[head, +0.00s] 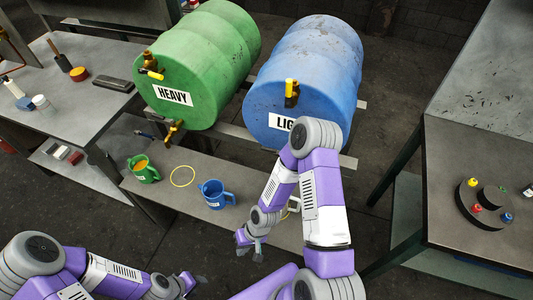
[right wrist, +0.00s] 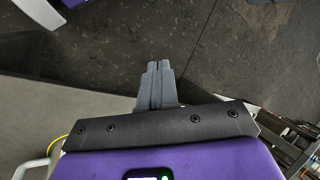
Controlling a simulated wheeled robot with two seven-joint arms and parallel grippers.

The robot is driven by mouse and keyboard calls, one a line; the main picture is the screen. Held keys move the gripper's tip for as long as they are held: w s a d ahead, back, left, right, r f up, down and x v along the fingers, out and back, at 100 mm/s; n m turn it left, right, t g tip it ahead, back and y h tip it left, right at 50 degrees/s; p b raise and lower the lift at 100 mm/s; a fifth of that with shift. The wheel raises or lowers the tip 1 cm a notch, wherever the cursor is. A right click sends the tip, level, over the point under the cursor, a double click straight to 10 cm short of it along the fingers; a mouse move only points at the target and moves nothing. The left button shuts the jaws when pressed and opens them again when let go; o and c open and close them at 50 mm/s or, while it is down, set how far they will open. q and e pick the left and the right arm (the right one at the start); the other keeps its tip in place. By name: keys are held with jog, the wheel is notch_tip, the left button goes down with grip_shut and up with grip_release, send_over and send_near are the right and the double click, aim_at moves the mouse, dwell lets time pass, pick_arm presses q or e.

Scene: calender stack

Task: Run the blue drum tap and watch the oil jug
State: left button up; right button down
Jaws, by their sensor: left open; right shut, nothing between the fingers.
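The blue drum (head: 318,72) lies on its side on a stand, its "LIG…" label partly hidden by my right arm. A brass fitting with a yellow handle (head: 291,88) is on its upper face; any lower tap is hidden. A blue jug (head: 215,196) and a green jug (head: 146,174) with amber oil stand on the bench below. The blue jug's contents are unclear. My right gripper (head: 250,251), at the bench's front edge right of the blue jug, is shut and empty; its closed fingers show in the right wrist view (right wrist: 156,85). My left gripper (head: 197,284) is open, low and in front of the bench.
A green "HEAVY" drum (head: 205,60) with brass taps lies left of the blue drum. A yellow ring (head: 182,176) marks the bench (head: 185,211) between the jugs. A white object (head: 293,204) is partly behind my right arm. Tables stand left (head: 100,105) and right (head: 455,165).

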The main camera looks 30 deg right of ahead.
jog(key=s+d+r+n+g+h+p, duration=0.1)
jog(key=s+r+n+g+h+p, duration=0.25)
jog(key=s+n+g, duration=0.55)
jog(key=s+d+r+n+t+h+p, duration=0.2)
jog(key=s+d+n+h+p, duration=0.2)
jog(key=d+h, duration=0.3)
jog(key=n+t+h+p, duration=0.6)
jog(key=n+t, duration=1.1)
jog(key=t, duration=0.2)
send_near(269, 151)
jog(key=p+x, duration=0.1)
jog(key=x, duration=0.6)
jog(key=shift+w+r+p, duration=0.1)
jog(key=shift+p, duration=0.2)
